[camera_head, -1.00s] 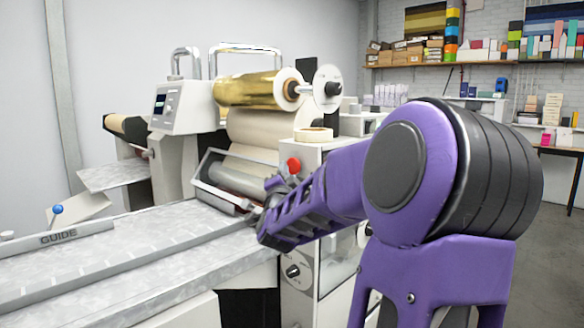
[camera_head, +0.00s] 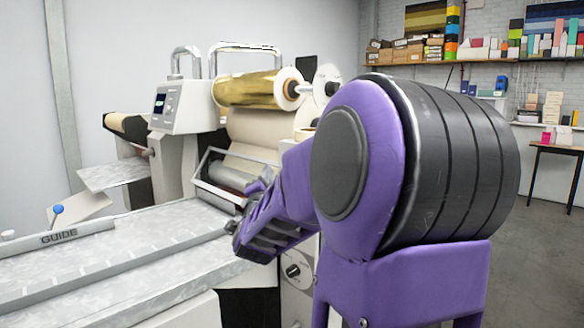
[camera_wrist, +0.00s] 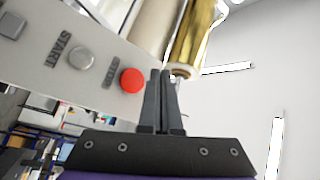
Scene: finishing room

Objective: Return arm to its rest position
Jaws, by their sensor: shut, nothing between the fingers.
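My purple arm (camera_head: 363,180) fills the right middle of the head view and reaches left toward the laminating machine. My gripper (camera_wrist: 160,75) shows in the wrist view with its two dark fingers shut together and nothing between them. In that view the fingers point up, with the red stop button (camera_wrist: 132,80) just left of their tips and the gold foil roll (camera_wrist: 192,40) behind and above them. Whether the fingers touch anything is not clear. In the head view the fingertips are hard to make out near the machine's front rollers.
The machine's grey feed table (camera_head: 130,262) with a guide bar (camera_head: 62,238) spans the lower left. The gold roll (camera_head: 255,90) sits above the rollers. The start button (camera_wrist: 81,57) shows in the wrist view. A side table (camera_head: 556,150) stands right, with open floor before it.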

